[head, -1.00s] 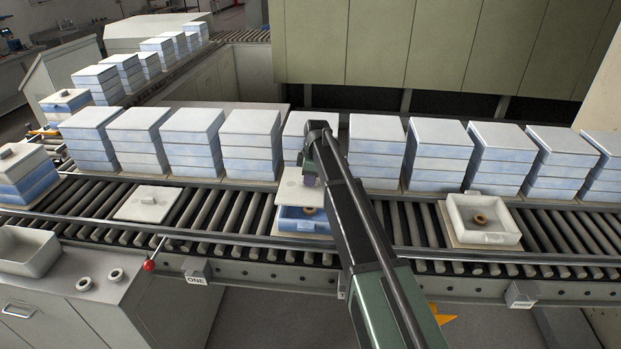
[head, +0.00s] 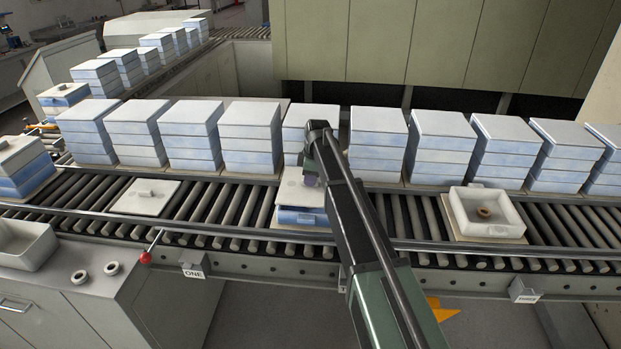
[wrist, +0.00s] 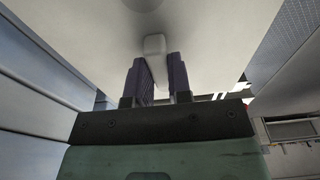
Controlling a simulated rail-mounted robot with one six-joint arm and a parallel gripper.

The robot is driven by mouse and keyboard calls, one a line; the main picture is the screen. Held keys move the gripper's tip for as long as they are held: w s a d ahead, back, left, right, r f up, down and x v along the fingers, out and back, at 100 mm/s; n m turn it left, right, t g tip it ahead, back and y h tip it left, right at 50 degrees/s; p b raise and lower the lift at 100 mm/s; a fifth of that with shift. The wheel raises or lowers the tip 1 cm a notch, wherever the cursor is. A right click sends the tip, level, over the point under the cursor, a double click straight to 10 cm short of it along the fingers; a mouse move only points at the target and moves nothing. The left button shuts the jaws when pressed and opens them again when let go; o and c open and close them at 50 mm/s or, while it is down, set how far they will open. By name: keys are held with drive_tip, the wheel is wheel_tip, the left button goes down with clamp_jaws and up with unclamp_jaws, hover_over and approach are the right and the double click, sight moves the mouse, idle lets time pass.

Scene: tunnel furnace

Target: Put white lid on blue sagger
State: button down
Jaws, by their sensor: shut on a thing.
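My gripper (head: 311,181) is shut on the knob of the white lid (head: 290,197), and its dark fingers (wrist: 160,80) close around that knob in the wrist view. The lid (wrist: 95,22) lies flat above the fingers there. In the head view the lid is level over the blue sagger (head: 301,217) on the roller conveyor and covers its opening. Only the sagger's blue front shows below the lid. I cannot tell whether the lid rests fully on the rim. My arm hides the right side of both.
An open white sagger (head: 487,230) with a ring inside stands to the right. Stacks of saggers (head: 250,140) line the back close behind the lid. Bare rollers (head: 232,205) lie on either side.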

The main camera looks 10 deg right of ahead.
drive_tip(key=shift+f+b, duration=0.55)
drive_tip(key=shift+f, duration=0.25)
drive_tip(key=shift+f+b, duration=0.7)
drive_tip(key=c, duration=1)
unclamp_jaws()
drive_tip(key=shift+o, duration=0.2)
drive_tip(key=shift+r, duration=0.1)
drive_tip(key=r+p, duration=0.7)
drive_tip(key=d+r+p, duration=0.1)
drive_tip(key=r+p, duration=0.3)
drive_tip(key=shift+s+d, duration=0.1)
drive_tip(key=shift+s, duration=0.1)
drive_tip(key=shift+f, duration=0.1)
drive_tip(key=shift+f, duration=0.1)
